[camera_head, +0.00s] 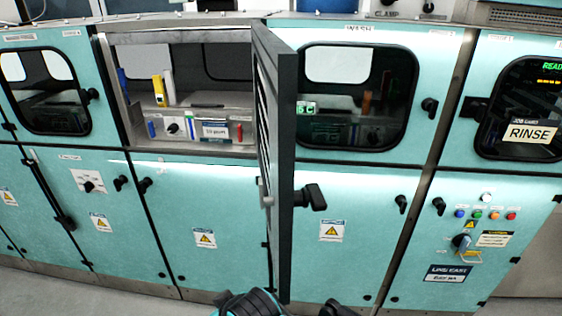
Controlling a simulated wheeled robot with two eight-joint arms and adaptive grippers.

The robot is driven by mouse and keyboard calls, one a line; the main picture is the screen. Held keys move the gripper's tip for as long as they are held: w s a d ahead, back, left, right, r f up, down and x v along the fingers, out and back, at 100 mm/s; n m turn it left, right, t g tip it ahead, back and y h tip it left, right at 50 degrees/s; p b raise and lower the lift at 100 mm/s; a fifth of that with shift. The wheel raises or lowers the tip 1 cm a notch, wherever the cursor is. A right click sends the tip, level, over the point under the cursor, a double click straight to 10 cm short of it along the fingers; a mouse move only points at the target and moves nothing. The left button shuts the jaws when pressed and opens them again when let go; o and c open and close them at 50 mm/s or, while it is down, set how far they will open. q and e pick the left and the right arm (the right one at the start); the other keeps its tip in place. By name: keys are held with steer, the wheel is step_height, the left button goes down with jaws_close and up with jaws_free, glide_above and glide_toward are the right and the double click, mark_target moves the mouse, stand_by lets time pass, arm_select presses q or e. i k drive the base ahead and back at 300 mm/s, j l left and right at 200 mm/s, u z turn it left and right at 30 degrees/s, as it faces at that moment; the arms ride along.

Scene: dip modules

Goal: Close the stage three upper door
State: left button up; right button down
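One upper door (274,150) stands wide open in the middle of the view. It is hinged on the right side of its cabinet opening and swings out toward me, so I see it nearly edge-on. A black handle (313,197) sticks out to the right from its lower part. The open compartment (190,90) is to the left of the door. I cannot read a stage three label on it. Dark parts of my own arms show at the bottom edge, below the door. No gripper fingers are visible.
The upper door marked WASH (358,90) is shut, right of the open door and partly hidden by it. Another shut upper door (45,90) is at left. A RINSE panel (530,133) is at right. Lower doors (205,200) are shut.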

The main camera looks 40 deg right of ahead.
mark_target(276, 75)
steer(key=k+l, duration=0.4)
steer(key=l, duration=0.15)
steer(key=i+l+z, duration=0.7)
steer(key=k+j, duration=0.05)
steer(key=k, duration=0.05)
